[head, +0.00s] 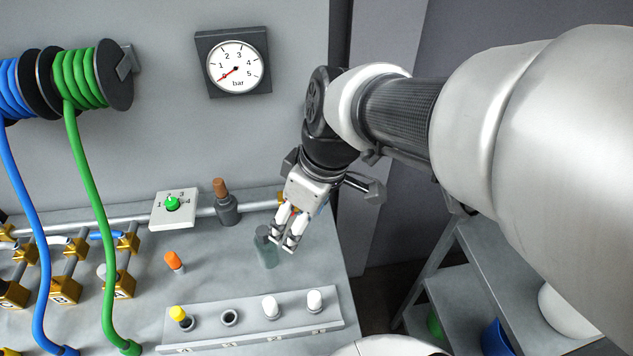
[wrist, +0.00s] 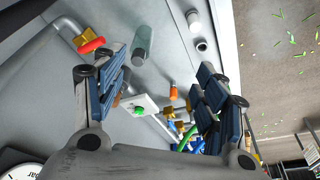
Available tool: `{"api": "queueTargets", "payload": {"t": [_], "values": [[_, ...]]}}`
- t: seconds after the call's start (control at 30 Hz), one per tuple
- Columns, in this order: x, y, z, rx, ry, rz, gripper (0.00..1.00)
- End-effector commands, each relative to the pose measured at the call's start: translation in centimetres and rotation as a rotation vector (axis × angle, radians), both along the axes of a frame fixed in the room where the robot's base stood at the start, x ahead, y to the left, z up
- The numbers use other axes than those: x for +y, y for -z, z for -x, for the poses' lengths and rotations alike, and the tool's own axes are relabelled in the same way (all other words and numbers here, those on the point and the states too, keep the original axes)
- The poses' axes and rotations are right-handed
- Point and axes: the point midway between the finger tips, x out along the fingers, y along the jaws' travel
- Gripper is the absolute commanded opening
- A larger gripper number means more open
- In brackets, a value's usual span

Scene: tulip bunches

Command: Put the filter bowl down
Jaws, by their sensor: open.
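The filter bowl appears to be the see-through greenish cylinder with a grey top (head: 268,251), on the grey bench in the head view. It also shows in the wrist view (wrist: 142,42), beyond the fingers. My gripper (head: 287,244) is just right of the bowl in the head view, pointing down, and overlaps its edge there. Its blue-padded fingers (wrist: 163,72) are spread apart in the wrist view, with nothing held between them. I cannot tell whether a finger touches the bowl.
A grey rack (head: 250,322) with a yellow-topped peg and white-topped pegs runs along the front. An orange-topped peg (head: 174,262), a brown-topped bottle (head: 226,203) and a green dial (head: 173,205) are to the left. The bench's right edge is close to my gripper.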

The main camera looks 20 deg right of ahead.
Motion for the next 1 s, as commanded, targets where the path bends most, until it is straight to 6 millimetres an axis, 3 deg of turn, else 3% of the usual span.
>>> {"api": "queueTargets", "payload": {"t": [0.2, 0.4, 0.6, 1.0], "values": [[-1.9, -2.3, 6.2, -0.060, 0.380, 0.000, 0.65], [-3.3, -2.5, 9.6, -0.111, 0.633, -0.027, 0.65], [-3.8, -2.4, 10.5, -0.126, 0.717, -0.042, 0.65], [-3.8, -2.5, 10.5, -0.125, 0.718, -0.043, 0.65]]}}
